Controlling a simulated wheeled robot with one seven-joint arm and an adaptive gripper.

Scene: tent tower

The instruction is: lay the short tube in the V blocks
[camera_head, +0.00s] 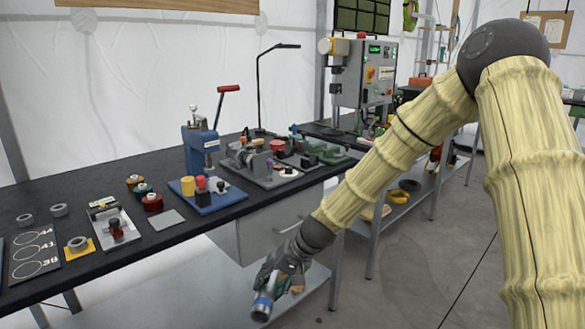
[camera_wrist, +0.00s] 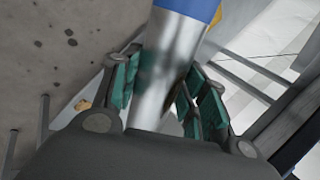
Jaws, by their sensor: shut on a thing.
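The short tube (camera_head: 262,309) is silvery metal with a blue band, held in my gripper (camera_head: 281,281) in front of the bench's front edge, below the top. In the wrist view the tube (camera_wrist: 168,65) runs up between the green pads of my gripper (camera_wrist: 160,88), which are shut on its sides. Its blue part shows at the top of that view. I cannot clearly pick out the V blocks. A grey fixture (camera_head: 262,168) with round parts stands on the bench behind a blue board, too small to identify.
The black bench (camera_head: 165,236) carries a blue press (camera_head: 199,150), a blue board (camera_head: 217,203) with coloured knobs, a numbered card (camera_head: 36,252) and loose rings. A grey machine (camera_head: 362,75) stands farther back. A lower shelf (camera_head: 200,290) lies beneath. Open floor lies right of the bench.

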